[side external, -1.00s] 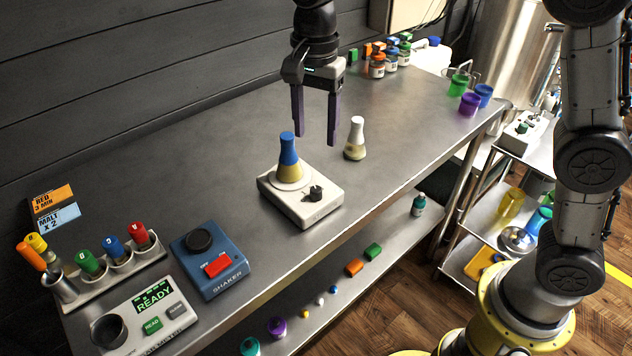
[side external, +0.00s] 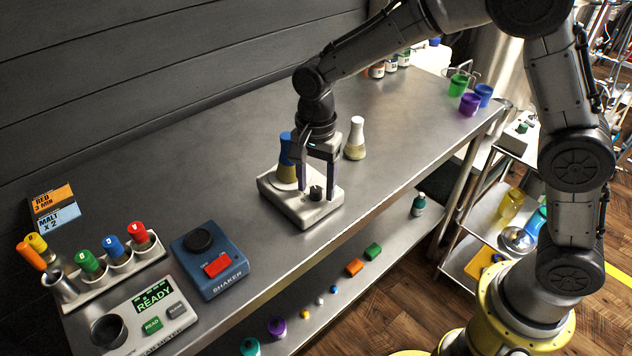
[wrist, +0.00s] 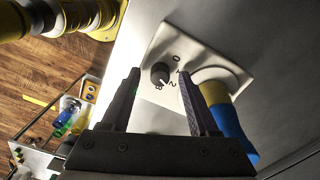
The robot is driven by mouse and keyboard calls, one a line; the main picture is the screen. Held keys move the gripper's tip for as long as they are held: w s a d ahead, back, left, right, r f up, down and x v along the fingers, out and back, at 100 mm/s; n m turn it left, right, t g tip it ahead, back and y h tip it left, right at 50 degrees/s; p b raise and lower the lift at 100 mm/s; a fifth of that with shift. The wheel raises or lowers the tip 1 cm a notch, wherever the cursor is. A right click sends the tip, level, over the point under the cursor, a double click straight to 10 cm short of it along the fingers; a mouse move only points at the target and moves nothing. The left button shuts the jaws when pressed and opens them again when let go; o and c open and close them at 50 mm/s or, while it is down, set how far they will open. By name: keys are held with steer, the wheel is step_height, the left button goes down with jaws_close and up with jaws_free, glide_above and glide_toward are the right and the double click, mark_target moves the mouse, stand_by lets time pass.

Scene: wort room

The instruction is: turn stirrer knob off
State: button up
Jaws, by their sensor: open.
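The white stirrer (side external: 307,212) sits on the steel bench with its dark knob (side external: 316,193) at the front right. In the wrist view the knob (wrist: 160,73) is ringed by printed marks including 0, 1 and 2; a pale mark on it seems to point near the 2. A blue-topped flask (side external: 286,150) with yellowish liquid stands on the stirrer plate, partly hidden behind my gripper. My gripper (side external: 317,186) points down with its fingers apart, one on either side of the knob. I cannot tell if they touch it.
A white-topped flask (side external: 356,140) stands close behind my gripper to the right. A blue shaker (side external: 210,262) with a red switch and a tube rack (side external: 115,265) stand to the left. The bench's front edge is close to the stirrer.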

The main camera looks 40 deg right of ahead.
jaws_close()
stand_by(0.3)
steer(key=shift+n, duration=0.3)
steer(key=n, duration=0.3)
steer(key=shift+n, duration=0.3)
steer(key=n, duration=0.4)
steer(key=shift+r+n, duration=0.1)
steer(key=shift+n, duration=0.2)
steer(key=n, duration=0.5)
steer(key=shift+n, duration=2.1)
